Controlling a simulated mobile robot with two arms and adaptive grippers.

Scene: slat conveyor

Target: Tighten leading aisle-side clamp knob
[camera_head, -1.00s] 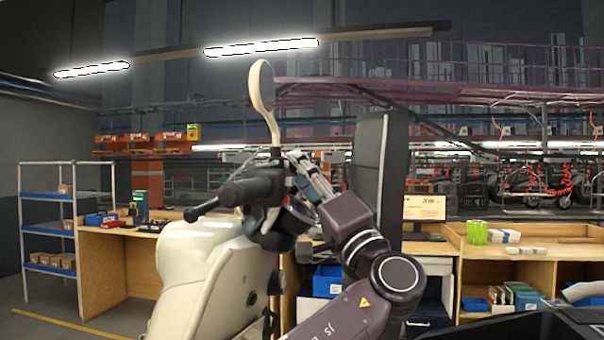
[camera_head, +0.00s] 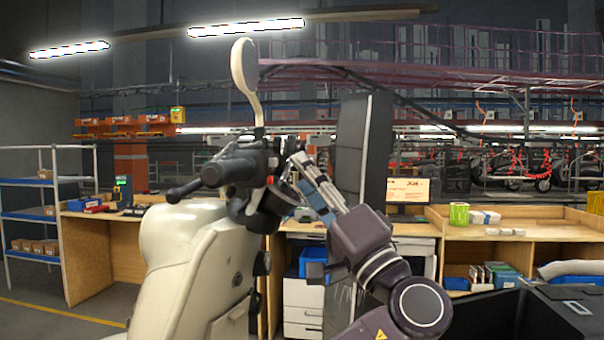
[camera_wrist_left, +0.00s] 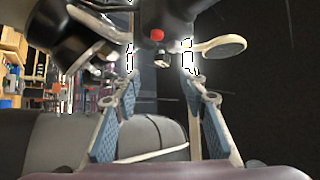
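A cream scooter (camera_head: 195,250) stands at centre left, its black handlebar (camera_head: 215,172) and round mirror (camera_head: 243,68) at the top. No contact is visible.
A tall black panel (camera_head: 362,150) stands close behind my left gripper. Wooden workbenches (camera_head: 490,232) with boxes are behind at right, and another (camera_head: 85,245) at left. A blue shelf rack (camera_head: 30,217) is at far left.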

